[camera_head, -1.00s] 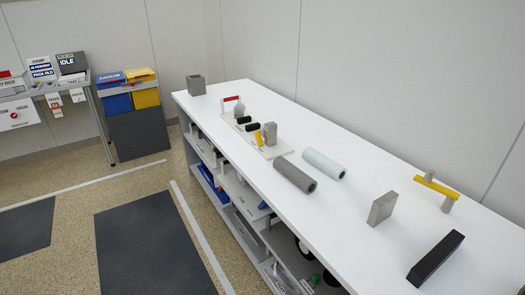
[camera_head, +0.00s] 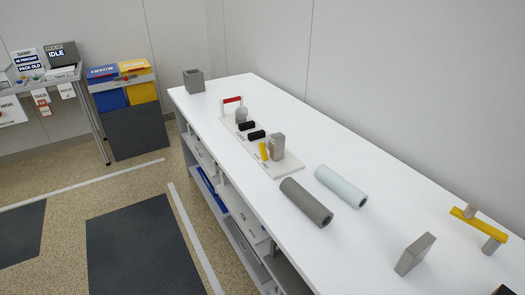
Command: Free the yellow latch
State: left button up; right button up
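Two yellow parts are in the head view, and I cannot tell which is the latch. One is a yellow bar (camera_head: 479,222) at the right of the white bench, lying between two grey cylindrical pieces, one (camera_head: 471,210) behind it and one (camera_head: 491,246) in front. The other is a small yellow piece (camera_head: 264,151) on a white board (camera_head: 290,164), leaning beside an upright grey block (camera_head: 278,146). Neither of my grippers shows in this view.
A grey roll (camera_head: 306,202) and a pale roll (camera_head: 341,186) lie mid-bench. A grey block (camera_head: 414,254) stands before the yellow bar. A dark object (camera_head: 505,291) is cut off at the lower right. A grey open box (camera_head: 194,81) stands at the far end.

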aim_at(261, 148)
jog(key=z, duration=0.9)
jog(key=j+z, duration=0.9)
jog(key=j, duration=0.2)
jog(key=j+z, duration=0.4)
jog(key=j, duration=0.15)
jog(key=k, duration=0.05)
